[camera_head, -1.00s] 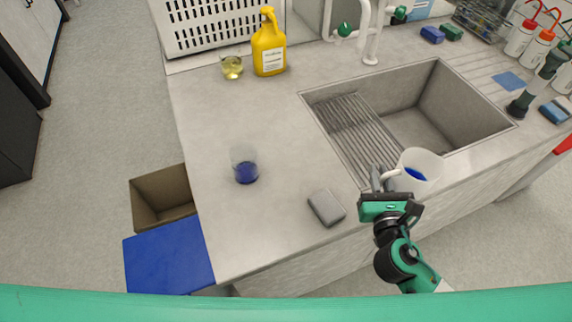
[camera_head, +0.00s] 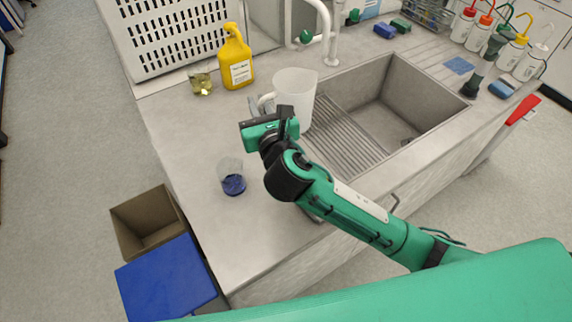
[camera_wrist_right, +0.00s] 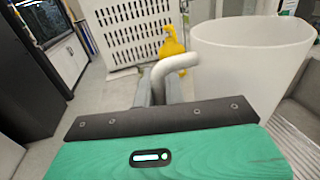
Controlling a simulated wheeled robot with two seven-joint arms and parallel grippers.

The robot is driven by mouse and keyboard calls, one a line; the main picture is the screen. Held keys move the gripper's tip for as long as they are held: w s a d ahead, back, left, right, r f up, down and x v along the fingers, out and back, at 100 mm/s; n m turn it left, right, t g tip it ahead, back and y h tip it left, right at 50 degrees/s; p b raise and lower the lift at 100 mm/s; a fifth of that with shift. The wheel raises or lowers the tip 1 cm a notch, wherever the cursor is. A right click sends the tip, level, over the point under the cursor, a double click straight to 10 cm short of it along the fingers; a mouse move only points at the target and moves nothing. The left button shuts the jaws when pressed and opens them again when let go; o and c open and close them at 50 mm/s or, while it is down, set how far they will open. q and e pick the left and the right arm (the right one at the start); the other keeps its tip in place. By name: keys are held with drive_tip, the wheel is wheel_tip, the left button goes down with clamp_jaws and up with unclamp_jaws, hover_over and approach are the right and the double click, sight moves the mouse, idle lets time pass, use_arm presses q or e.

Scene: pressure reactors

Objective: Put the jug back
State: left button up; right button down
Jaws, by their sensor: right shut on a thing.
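The white translucent jug (camera_head: 296,92) is upright at the left edge of the sink, over or on the counter; I cannot tell whether its base touches. My right gripper (camera_head: 262,108) is shut on the jug's handle, on the jug's left side. In the right wrist view the jug (camera_wrist_right: 252,62) fills the right side, and its handle (camera_wrist_right: 172,66) lies between the fingers of the gripper (camera_wrist_right: 160,88). My left gripper is not in view.
A glass with blue liquid (camera_head: 232,178) stands on the counter near my right arm. A yellow bottle (camera_head: 236,58) and a glass with yellow liquid (camera_head: 201,82) stand behind. The sink (camera_head: 405,105) is to the right. A brown bin (camera_head: 150,222) is on the floor.

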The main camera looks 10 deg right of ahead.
drive_tip(key=shift+y, duration=0.3)
drive_tip(key=shift+w+a+f+b, duration=0.1)
drive_tip(key=shift+a+f+b, duration=0.15)
drive_tip(key=shift+f, duration=2.8)
drive_tip(key=shift+w+a+f+b, duration=0.1)
drive_tip(key=shift+a+f+b, duration=0.15)
drive_tip(key=shift+f, duration=2.85)
drive_tip(key=shift+a+f+b, duration=0.15)
drive_tip(key=shift+a+f, duration=0.1)
drive_tip(key=shift+f, duration=2.8)
drive_tip(key=shift+f, duration=0.2)
drive_tip(key=c, duration=1.5)
unclamp_jaws()
drive_tip(key=shift+r, duration=0.1)
